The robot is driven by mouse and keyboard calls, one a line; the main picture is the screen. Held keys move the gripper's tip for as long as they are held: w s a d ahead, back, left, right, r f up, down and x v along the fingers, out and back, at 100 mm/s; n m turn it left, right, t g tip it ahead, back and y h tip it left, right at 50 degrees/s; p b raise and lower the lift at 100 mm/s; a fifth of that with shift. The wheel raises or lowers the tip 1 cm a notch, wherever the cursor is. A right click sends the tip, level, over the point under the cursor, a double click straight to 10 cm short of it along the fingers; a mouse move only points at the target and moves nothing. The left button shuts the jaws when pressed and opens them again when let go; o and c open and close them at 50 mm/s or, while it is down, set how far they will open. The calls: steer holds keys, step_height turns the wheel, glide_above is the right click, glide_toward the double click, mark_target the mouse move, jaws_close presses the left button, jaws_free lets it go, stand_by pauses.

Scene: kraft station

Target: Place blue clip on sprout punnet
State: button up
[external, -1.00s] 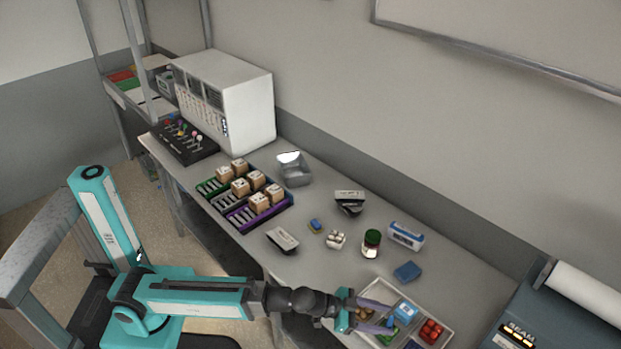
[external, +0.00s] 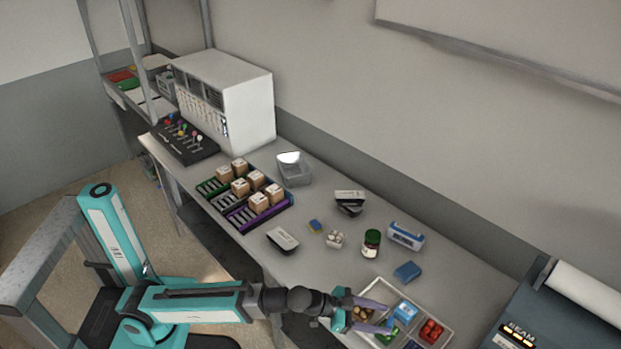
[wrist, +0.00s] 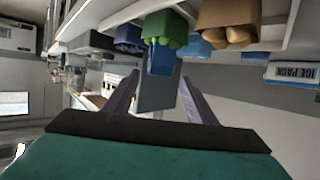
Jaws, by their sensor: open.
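In the wrist view, which looks upside down, the green sprout punnet (wrist: 165,25) is straight ahead, filled with round green sprouts. The blue clip (wrist: 162,61) shows against the sprout side of the punnet and seems to rest on it, though exact contact is hard to tell. My gripper (wrist: 158,88) is open, its two lilac fingers spread on either side of the clip with gaps visible. In the external view my gripper (external: 377,314) is over the tray at the lower right. The green punnet (external: 386,338) is partly hidden there by my fingers.
The divided tray (external: 447,338) also holds red round produce (external: 432,330) and brown produce (external: 361,313). A blue box (external: 407,271), a dark jar (external: 371,242) and an ice pack (external: 406,236) stand beyond it. The table between them has some clear room.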

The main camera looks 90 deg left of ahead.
steer(key=shift+s+b, duration=0.95)
steer(key=shift+b, duration=2.25)
steer(key=b+v, duration=0.1)
steer(key=v, duration=0.5)
steer(key=shift+r, duration=0.15)
